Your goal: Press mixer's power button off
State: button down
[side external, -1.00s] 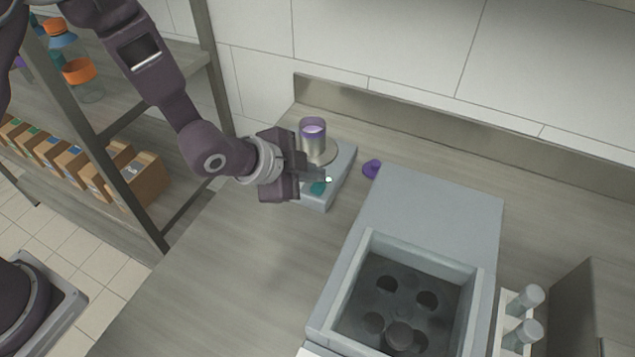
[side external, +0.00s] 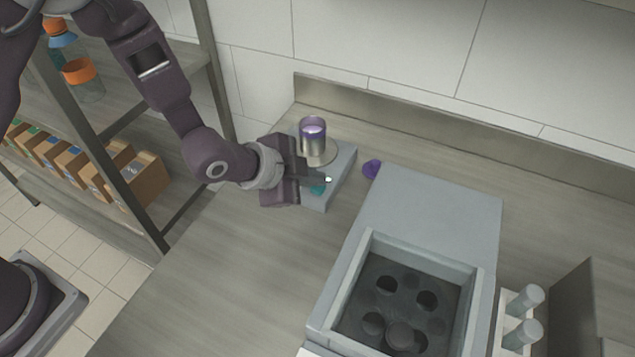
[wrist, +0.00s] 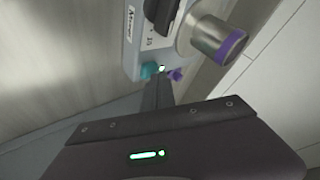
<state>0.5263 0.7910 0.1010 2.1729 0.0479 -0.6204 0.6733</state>
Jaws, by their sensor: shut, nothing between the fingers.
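The mixer (side external: 340,175) is a pale grey-blue box on the counter, with a metal cup (side external: 317,148) with a purple rim on its round plate. The mixer (wrist: 133,50) and the cup (wrist: 212,42) also show in the wrist view. A teal knob (side external: 318,188) is at the mixer's near end, also seen in the wrist view (wrist: 149,70). A small bright white-green spot (wrist: 162,68) glows beside it. My gripper (side external: 326,180) is shut and empty, its tip at this end by the bright spot. I cannot tell whether it touches; the power button is not clearly distinguishable.
A shelf with boxes and bottles stands left. The counter in front of the mixer is clear.

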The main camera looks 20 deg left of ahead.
aim_at(313, 189)
dwell(0.3)
jog(key=shift+r, duration=0.55)
notch_tip(313, 189, up, 6)
dwell(0.4)
